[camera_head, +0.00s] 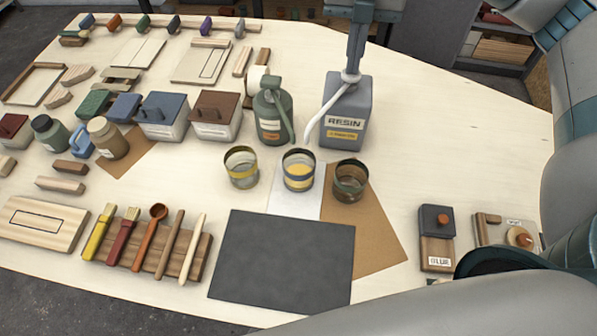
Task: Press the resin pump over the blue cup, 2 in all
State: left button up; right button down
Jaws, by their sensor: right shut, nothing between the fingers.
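The grey resin jug (345,108), labelled RESIN, stands at the back middle of the table. Its pale curved spout (332,101) comes down toward the blue-banded cup (299,171), ending just above and behind its rim. My left gripper is not in view.
A dark mat (282,258) lies in front. The table right of the jug is clear.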

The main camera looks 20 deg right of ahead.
jog(key=shift+r+p, duration=0.45)
jog(key=shift+r, duration=0.7)
jog(key=shift+r, duration=0.1)
notch_tip(320, 180, up, 6)
jog(key=shift+f+p, duration=0.1)
jog(key=shift+p, duration=1.05)
jog(key=shift+s+f, duration=0.1)
